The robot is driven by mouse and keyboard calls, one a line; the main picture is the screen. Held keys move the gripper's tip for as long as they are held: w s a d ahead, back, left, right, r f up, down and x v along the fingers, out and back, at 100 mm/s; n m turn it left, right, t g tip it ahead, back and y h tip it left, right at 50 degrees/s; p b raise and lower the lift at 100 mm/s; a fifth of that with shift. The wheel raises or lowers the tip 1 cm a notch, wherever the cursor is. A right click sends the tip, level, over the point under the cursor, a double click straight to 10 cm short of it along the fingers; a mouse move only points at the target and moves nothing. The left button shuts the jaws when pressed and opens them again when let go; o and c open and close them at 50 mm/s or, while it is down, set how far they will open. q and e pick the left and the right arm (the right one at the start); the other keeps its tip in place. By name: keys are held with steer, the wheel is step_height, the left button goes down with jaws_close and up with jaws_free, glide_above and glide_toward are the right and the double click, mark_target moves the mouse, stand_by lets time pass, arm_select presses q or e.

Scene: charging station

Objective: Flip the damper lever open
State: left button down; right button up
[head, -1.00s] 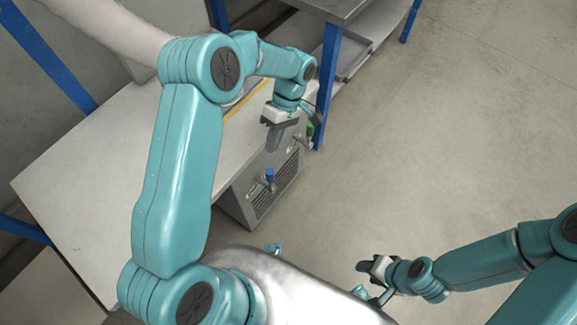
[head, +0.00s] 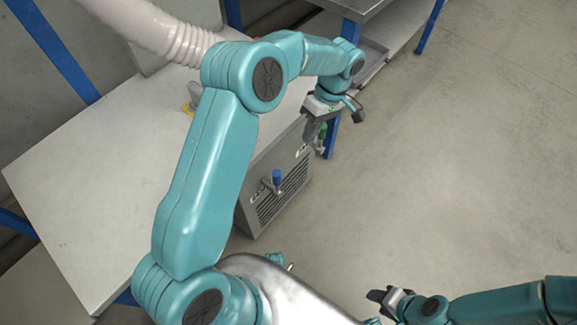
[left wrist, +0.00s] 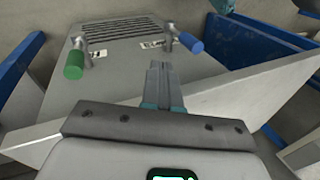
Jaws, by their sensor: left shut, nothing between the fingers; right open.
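A grey metal box (head: 248,207) with a slatted vent hangs at the bench's edge. It carries a lever with a blue handle (head: 276,177) and one with a green handle (head: 323,131). My left gripper (head: 312,134) is shut and empty, close to the green handle in the head view. Its fingers (left wrist: 158,72) point between both handles, apart from them in the wrist view. My right gripper (head: 376,297) is open and empty, low over the floor.
The white bench top (head: 90,190) is mostly bare. Blue posts (head: 347,32) and a grey shelf (head: 372,60) stand behind. The floor at right is clear.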

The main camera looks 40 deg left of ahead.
mark_target(277, 183)
arm_select(q)
steer(key=shift+f, duration=0.1)
steer(key=s+a+f+b, duration=0.2)
steer(key=s+f+b, duration=0.1)
steer(key=s+f, duration=0.4)
steer(key=shift+x, duration=1.05)
steer(key=shift+w+d+f, duration=0.1)
steer(key=shift+w+f, duration=0.05)
